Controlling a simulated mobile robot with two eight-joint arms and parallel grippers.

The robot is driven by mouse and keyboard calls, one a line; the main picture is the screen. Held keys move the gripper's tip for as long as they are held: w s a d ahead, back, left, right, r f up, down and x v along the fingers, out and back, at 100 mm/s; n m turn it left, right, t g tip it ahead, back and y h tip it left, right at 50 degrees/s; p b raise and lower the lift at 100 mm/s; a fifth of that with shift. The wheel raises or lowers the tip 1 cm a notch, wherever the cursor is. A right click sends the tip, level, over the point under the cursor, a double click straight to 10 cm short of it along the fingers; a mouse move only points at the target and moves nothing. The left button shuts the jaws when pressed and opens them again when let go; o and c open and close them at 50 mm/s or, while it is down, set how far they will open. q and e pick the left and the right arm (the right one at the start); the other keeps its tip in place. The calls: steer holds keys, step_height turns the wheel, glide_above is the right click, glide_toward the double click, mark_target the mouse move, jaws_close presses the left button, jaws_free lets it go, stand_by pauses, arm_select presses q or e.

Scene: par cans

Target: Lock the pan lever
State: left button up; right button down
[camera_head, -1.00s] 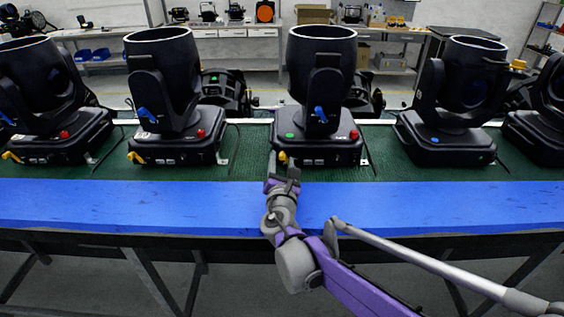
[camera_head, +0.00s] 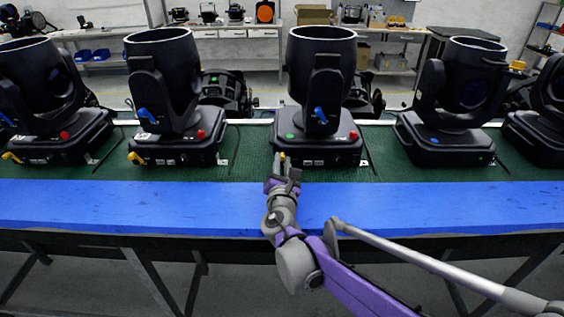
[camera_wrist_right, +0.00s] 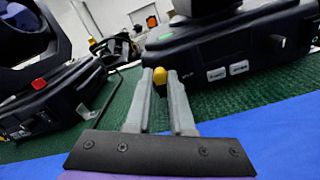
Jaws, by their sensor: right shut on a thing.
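The middle par can (camera_head: 318,70) stands upright on the green mat, its dark base (camera_head: 318,148) facing me. A yellow pan lever (camera_head: 282,157) sits at the base's front left corner. My right gripper (camera_head: 284,168) reaches up to it from the front. In the right wrist view the lever's yellow tip (camera_wrist_right: 159,75) shows between the two grey fingertips (camera_wrist_right: 159,82), with the fingers closed around it. The fingers hide part of the lever in the head view. A blue lever (camera_head: 320,115) is on the can's yoke. My left gripper is out of view.
Similar cans stand on both sides, one left (camera_head: 165,90) and one right (camera_head: 462,90). A thin bent cable or rod (camera_wrist_right: 108,95) lies left of the fingers. The blue front strip (camera_head: 110,205) of the table is clear.

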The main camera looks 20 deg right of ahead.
steer(key=shift+s+d+r+m+p, duration=0.1)
steer(key=shift+d+r+m+p, duration=0.05)
steer(key=shift+m+p, duration=0.4)
steer(key=shift+d+r+m+p, duration=0.15)
steer(key=shift+m+p, duration=0.15)
steer(key=shift+m, duration=0.35)
steer(key=m+p, duration=0.1)
steer(key=d+m+p, duration=0.1)
steer(key=m, duration=0.1)
steer(key=shift+s+m, duration=0.15)
steer(key=shift+m, duration=0.15)
steer(key=m+p, duration=0.1)
steer(key=d+m+p, duration=0.1)
steer(key=m, duration=0.1)
steer(key=shift+s+f, duration=0.1)
steer(key=shift+s+d+f+m+p, duration=0.15)
steer(key=shift+m+p, duration=0.35)
steer(key=shift+m, duration=0.8)
steer(key=shift+d+f, duration=0.1)
steer(key=shift+f, duration=0.05)
steer(key=c, duration=0.8)
jaws_free()
